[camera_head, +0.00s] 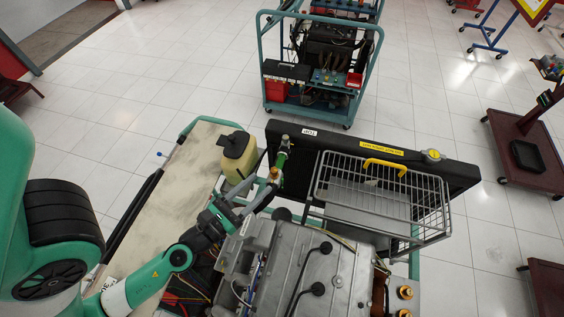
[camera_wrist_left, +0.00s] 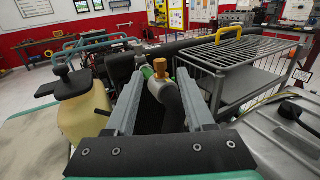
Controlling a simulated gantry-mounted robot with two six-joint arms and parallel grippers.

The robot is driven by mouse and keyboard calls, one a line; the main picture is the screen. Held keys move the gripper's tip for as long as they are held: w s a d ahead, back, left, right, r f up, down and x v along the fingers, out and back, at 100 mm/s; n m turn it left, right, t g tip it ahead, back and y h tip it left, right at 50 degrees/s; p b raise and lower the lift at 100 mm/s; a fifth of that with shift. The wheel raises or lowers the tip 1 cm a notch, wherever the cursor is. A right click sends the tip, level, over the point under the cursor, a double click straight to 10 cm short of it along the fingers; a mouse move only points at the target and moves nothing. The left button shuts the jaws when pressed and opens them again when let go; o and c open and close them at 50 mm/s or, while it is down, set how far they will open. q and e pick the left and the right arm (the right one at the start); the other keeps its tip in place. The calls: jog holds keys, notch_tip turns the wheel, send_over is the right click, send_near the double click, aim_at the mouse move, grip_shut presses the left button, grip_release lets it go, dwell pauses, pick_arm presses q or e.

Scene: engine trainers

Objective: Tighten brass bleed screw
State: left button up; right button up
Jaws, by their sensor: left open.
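The brass bleed screw (camera_wrist_left: 160,67) shows in the left wrist view as a small brass fitting on top of a dark hose, beyond my fingertips and near the middle of the gap between them. In the head view the brass piece (camera_head: 274,173) sits by the green-capped fitting at the left end of the black radiator (camera_head: 400,160). My left gripper (camera_head: 261,188) is open, and its two grey fingers point toward the brass piece. Nothing shows held between the fingers. The exact distance to the screw is hard to tell. My right gripper is not in view.
A yellowish bottle with a dark cap (camera_head: 238,153) stands close left of the fingers. A wire basket (camera_head: 385,195) with a yellow handle is to the right. The grey engine (camera_head: 300,270) lies below. A teal cart (camera_head: 320,60) stands farther back on the tiled floor.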

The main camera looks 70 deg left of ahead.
aim_at(274, 173)
pick_arm(q)
jog(key=p+x, duration=0.3)
jog(key=x, duration=0.6)
jog(key=shift+w+a+r+p, duration=0.1)
jog(key=shift+w+r+p, duration=0.05)
jog(key=shift+w+p, duration=0.2)
jog(key=shift+w+a, duration=0.1)
jog(key=shift+w, duration=0.1)
jog(key=shift+c, duration=0.3)
grip_shut()
